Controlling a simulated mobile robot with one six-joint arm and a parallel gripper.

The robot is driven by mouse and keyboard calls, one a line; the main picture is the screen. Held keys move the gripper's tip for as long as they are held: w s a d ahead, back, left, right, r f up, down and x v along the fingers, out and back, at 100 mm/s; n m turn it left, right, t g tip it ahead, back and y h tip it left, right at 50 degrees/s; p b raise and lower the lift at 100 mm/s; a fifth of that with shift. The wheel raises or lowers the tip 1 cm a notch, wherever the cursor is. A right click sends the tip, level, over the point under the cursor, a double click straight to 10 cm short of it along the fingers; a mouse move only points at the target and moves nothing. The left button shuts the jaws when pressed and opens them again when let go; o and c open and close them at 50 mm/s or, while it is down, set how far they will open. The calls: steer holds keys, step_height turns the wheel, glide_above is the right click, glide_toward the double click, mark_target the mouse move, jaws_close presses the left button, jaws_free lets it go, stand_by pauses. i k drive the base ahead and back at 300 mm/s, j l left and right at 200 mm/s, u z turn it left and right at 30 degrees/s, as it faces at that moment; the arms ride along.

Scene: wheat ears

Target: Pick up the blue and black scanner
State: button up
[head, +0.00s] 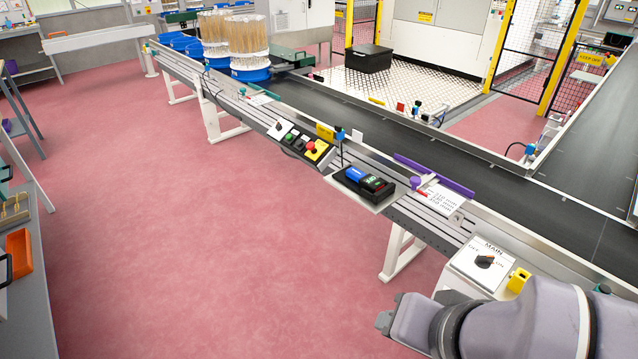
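The blue and black scanner (364,184) lies on a small light tray (388,202) fixed to the near side of the conveyor. Its left part is blue and its right part is black with a small green display or label. Nothing is touching it from above. My grey arm (515,327) shows at the bottom right, to the right of and nearer than the scanner. No gripper fingers can be made out in the head view.
A control box with coloured buttons (302,142) sits left of the scanner, and a MAIN switch box (487,262) sits to its right. The conveyor belt (390,128) runs behind. The pink floor (200,240) in front is clear.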

mark_target(370, 182)
steer(key=i+j+z, duration=0.55)
steer(key=i+j, duration=0.15)
steer(key=i+j+z, duration=0.55)
steer(key=i+j, duration=0.15)
steer(key=j, duration=0.3)
steer(key=i+j+z, duration=0.3)
steer(key=j, duration=0.3)
steer(key=j+z, duration=0.25)
steer(key=j, duration=0.35)
steer(key=i+j+z, duration=0.3)
steer(key=j, duration=0.35)
steer(key=k+j+z, duration=0.1)
steer(key=j+z, duration=0.15)
steer(key=j, duration=0.4)
